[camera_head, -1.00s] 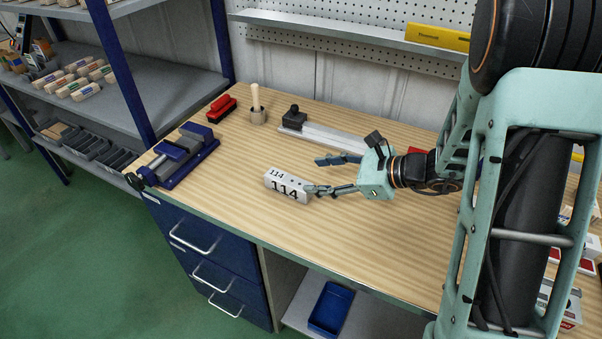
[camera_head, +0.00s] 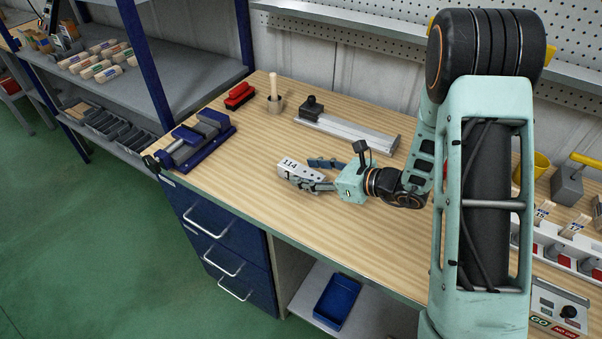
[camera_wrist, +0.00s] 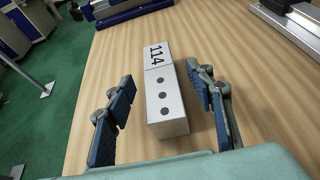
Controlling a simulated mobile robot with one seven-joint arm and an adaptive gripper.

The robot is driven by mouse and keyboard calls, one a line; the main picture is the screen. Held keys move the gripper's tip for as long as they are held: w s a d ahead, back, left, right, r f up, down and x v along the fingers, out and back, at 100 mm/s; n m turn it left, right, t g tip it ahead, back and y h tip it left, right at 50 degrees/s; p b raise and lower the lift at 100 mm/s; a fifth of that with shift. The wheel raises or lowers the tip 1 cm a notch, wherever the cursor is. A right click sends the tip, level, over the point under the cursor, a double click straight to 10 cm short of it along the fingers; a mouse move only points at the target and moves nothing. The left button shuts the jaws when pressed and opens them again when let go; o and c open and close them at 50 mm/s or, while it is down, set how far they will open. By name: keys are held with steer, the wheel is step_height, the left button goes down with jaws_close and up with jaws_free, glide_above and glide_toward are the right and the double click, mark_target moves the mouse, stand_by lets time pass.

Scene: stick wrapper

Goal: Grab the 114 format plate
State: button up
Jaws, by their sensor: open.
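The 114 format plate (camera_head: 297,169) is a light grey block marked "114", lying on the wooden workbench (camera_head: 240,170). In the wrist view the plate (camera_wrist: 162,92) shows its number at the far end and several dark round holes along its top. My gripper (camera_head: 312,174) is open and low over the bench at the plate's right end. In the wrist view my gripper (camera_wrist: 165,112) has one finger on each side of the plate's near part. In the head view the near finger partly hides the plate.
A blue vise (camera_head: 197,140) stands at the bench's left end. A red block (camera_head: 239,95), a holder with a wooden handle (camera_head: 275,103) and a metal rail (camera_head: 345,132) lie along the back. The bench around the plate is clear.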

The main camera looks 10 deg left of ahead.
steer(key=shift+x, duration=0.75)
steer(key=shift+c, duration=0.5)
jaws_close()
